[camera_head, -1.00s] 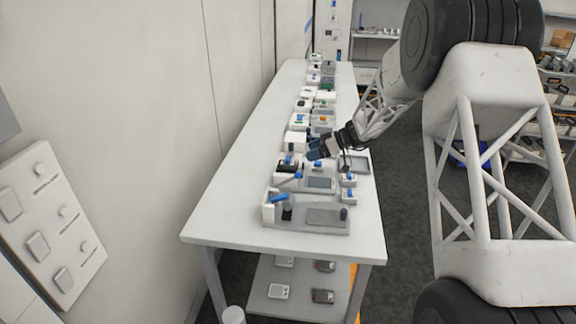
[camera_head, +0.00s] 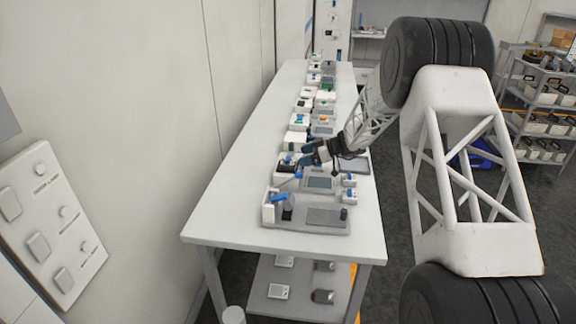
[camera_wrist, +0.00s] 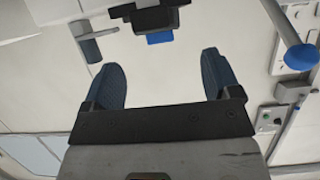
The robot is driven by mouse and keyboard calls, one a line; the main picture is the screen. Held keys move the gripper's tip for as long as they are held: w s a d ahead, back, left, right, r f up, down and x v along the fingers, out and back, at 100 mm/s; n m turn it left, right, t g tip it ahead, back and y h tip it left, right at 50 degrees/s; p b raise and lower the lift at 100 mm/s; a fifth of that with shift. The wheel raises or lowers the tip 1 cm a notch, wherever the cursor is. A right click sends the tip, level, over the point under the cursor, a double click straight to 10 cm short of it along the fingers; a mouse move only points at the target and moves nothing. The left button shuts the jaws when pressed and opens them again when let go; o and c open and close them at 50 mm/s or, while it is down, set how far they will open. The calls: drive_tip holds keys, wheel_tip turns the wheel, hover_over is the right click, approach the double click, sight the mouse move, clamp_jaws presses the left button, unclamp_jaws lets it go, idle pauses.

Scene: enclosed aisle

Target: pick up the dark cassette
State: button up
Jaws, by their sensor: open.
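A dark block (camera_head: 284,166), which looks like the dark cassette, sits at a white device near the left side of the bench row. In the wrist view, a black piece (camera_wrist: 150,17) with a blue tab shows at the top edge, partly cut off; I cannot tell for sure that it is the same thing. My gripper (camera_head: 308,155) is just to the right of and above the dark block in the head view. In the wrist view my gripper (camera_wrist: 160,62) has its two blue-grey fingers wide apart, with nothing between them. The black piece lies beyond the fingertips, apart from them.
A long white bench (camera_head: 230,205) carries a row of devices. A lever with a blue knob (camera_wrist: 300,56) stands right of the fingers; a grey cylinder (camera_wrist: 91,50) stands left. A nearer device (camera_head: 328,217) stands at the front. The bench's left strip is clear.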

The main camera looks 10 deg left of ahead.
sight(290, 159)
drive_tip(key=shift+a+f, duration=0.25)
drive_tip(key=shift+a, duration=0.3)
drive_tip(key=shift+x, duration=2.6)
drive_tip(key=shift+a+r, duration=0.1)
drive_tip(key=shift+r, duration=0.05)
drive_tip(key=c, duration=1)
drive_tip(key=shift+r, duration=5)
